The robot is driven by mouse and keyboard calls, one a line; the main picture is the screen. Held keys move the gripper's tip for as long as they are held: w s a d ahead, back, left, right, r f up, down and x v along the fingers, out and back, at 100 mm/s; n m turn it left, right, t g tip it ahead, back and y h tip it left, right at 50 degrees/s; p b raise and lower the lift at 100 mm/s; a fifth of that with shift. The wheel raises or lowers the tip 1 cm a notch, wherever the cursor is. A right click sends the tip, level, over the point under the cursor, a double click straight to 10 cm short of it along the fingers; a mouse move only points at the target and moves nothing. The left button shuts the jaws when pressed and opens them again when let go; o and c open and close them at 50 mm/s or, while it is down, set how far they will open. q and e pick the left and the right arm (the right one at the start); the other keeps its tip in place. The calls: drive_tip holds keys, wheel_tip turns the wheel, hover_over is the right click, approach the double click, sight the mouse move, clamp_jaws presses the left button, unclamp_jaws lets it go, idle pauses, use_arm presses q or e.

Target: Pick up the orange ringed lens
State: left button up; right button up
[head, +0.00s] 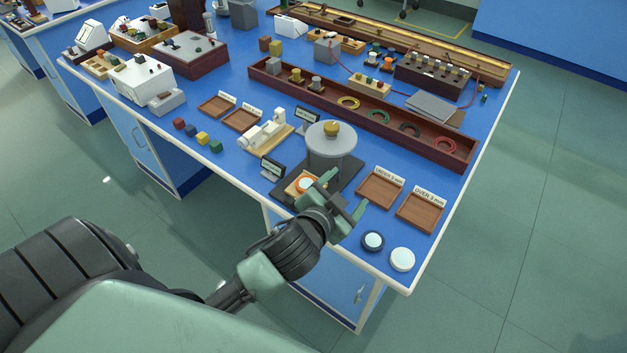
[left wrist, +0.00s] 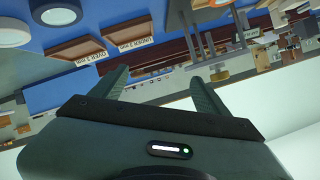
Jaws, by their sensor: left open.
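The orange ringed lens (head: 306,184) sits in a small wooden holder (head: 291,190) on a dark mat, in front of a grey round stand (head: 331,138). My left gripper (head: 345,194) is open, just right of the lens, with one finger close to it and partly over it in the head view. I cannot tell whether they touch. In the left wrist view the open fingers (left wrist: 162,88) have nothing between them, and an orange and white piece shows at the top edge. My right gripper is not in view.
A long wooden rack (head: 376,124) lies behind.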

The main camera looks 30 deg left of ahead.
use_arm(q)
drive_tip(key=w+d+r+m+t+h, duration=0.3)
drive_tip(key=d+r+m+h, duration=0.15)
drive_tip(key=r, duration=0.25)
drive_tip(key=w+d+r+m+t+h, duration=0.2)
drive_tip(key=w+d+r+m+h, duration=0.15)
drive_tip(key=d+r+m, duration=0.35)
drive_tip(key=s+d+m+g+h, duration=0.3)
drive_tip(key=d+m+g+h, duration=0.6)
drive_tip(key=m, duration=0.5)
drive_tip(key=m+g+y, duration=0.4)
drive_tip(key=g+y, duration=0.5)
drive_tip(key=y, duration=0.7)
hover_over(306, 183)
drive_tip(key=f, duration=1.3)
drive_tip(key=shift+w+f, duration=0.2)
drive_tip(key=shift+f, duration=0.15)
drive_tip(key=shift+a+f+g, duration=0.15)
drive_tip(key=shift+f+g, duration=0.1)
drive_tip(key=shift+g, duration=0.05)
drive_tip(key=f+p, duration=0.1)
drive_tip(key=f, duration=0.1)
drive_tip(key=f+p, duration=0.1)
drive_tip(key=f, duration=0.3)
drive_tip(key=shift+s+f+p, duration=0.2)
drive_tip(key=shift+s+p, duration=0.05)
drive_tip(key=shift+p, duration=0.15)
drive_tip(key=shift+f, duration=0.4)
drive_tip(key=shift+w, duration=0.1)
drive_tip(key=c, duration=1.4)
